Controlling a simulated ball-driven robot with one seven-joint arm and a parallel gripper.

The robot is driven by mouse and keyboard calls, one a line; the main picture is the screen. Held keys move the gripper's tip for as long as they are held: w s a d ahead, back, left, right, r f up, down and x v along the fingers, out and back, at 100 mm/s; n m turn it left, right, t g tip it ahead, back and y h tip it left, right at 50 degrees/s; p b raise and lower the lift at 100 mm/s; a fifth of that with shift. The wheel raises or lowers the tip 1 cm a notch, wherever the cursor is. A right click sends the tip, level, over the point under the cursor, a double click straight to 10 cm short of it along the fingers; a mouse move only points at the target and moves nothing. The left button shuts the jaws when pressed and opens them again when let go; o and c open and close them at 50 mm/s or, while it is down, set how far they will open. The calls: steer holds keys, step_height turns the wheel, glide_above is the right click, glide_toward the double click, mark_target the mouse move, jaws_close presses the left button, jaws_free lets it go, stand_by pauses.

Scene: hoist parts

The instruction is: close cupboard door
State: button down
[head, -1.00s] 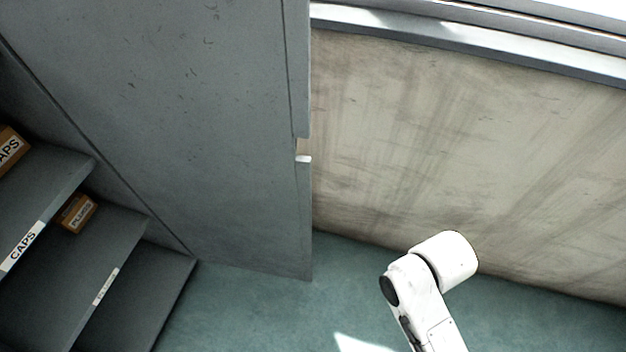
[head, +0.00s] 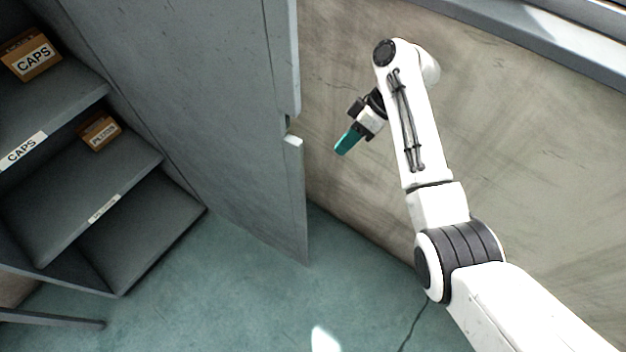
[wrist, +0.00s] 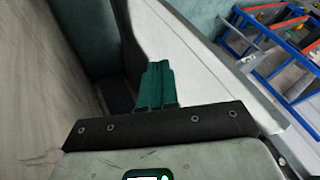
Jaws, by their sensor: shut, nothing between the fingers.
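The grey cupboard door (head: 190,100) stands open in the head view, swung out to the right of the cupboard (head: 55,255). Its free edge faces right and has a notch (head: 290,126) partway down. My gripper (head: 343,147) is to the right of that edge in the picture, with its teal fingers pointing down and left. The fingers are shut and empty, and also show in the wrist view (wrist: 157,84). A gap shows between the fingers and the door edge in the head view; their difference in depth is hard to judge.
Shelves in the cupboard hold a CAPS box (head: 32,56) and a smaller box (head: 99,132). A stained wall (head: 540,160) is behind my arm. Green floor (head: 240,300) is clear below the door. A blue frame (wrist: 262,62) shows in the wrist view.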

steer(key=s+a+f+p, duration=0.3)
steer(key=s+a+f, duration=0.2)
steer(key=a+f, duration=0.2)
steer(key=shift+s+a+f, duration=0.2)
steer(key=shift+a+f, duration=0.15)
steer(key=shift+a, duration=0.15)
steer(key=shift+a, duration=0.1)
